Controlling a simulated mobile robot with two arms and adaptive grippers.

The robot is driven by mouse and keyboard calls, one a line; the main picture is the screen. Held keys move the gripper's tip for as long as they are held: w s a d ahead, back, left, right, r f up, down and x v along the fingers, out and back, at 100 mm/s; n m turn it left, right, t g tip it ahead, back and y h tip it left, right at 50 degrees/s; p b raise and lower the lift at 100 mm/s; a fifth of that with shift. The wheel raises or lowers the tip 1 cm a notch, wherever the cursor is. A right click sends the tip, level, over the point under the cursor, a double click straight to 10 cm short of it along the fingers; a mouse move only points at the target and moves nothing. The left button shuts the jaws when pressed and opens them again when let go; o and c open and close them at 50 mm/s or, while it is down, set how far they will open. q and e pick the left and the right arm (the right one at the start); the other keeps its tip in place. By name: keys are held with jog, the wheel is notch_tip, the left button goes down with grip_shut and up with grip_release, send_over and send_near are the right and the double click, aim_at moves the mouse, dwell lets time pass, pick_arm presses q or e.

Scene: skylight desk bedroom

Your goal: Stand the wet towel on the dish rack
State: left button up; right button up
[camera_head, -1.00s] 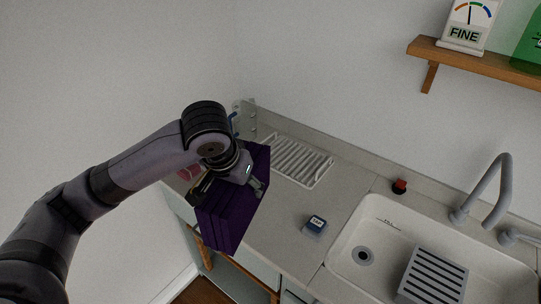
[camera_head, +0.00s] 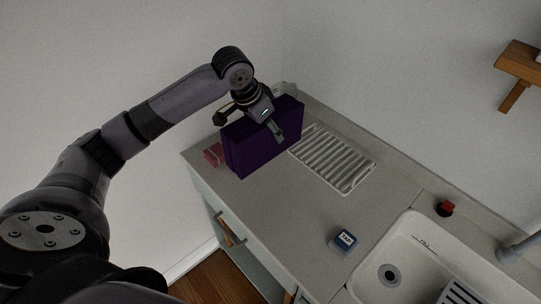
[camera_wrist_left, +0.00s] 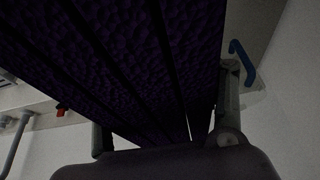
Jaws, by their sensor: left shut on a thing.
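The wet towel (camera_head: 262,146) is a dark purple folded block in the head view, upright over the left end of the counter. My left gripper (camera_head: 276,128) is shut on its upper part. In the left wrist view the towel (camera_wrist_left: 130,70) fills much of the picture, with the gripper's fingers (camera_wrist_left: 165,120) on either side of it. The white dish rack (camera_head: 333,158) with slats lies flat on the counter, just right of the towel. I cannot tell whether the towel's lower edge touches the counter. My right gripper is not in view.
A pink item (camera_head: 212,155) is left of the towel. A red knob-like item (camera_head: 445,208) is behind the sink. Walls stand behind and left. A shelf (camera_head: 521,70) is upper right.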

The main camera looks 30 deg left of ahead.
aim_at(268, 146)
pick_arm(q)
notch_tip(268, 146, down, 7)
jog(key=shift+p, duration=0.45)
notch_tip(268, 146, down, 4)
jog(key=shift+p, duration=0.3)
jog(key=shift+f, duration=0.45)
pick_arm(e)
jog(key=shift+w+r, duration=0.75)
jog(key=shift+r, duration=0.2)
pick_arm(q)
jog(key=o, duration=1.4)
jog(key=shift+f, duration=0.1)
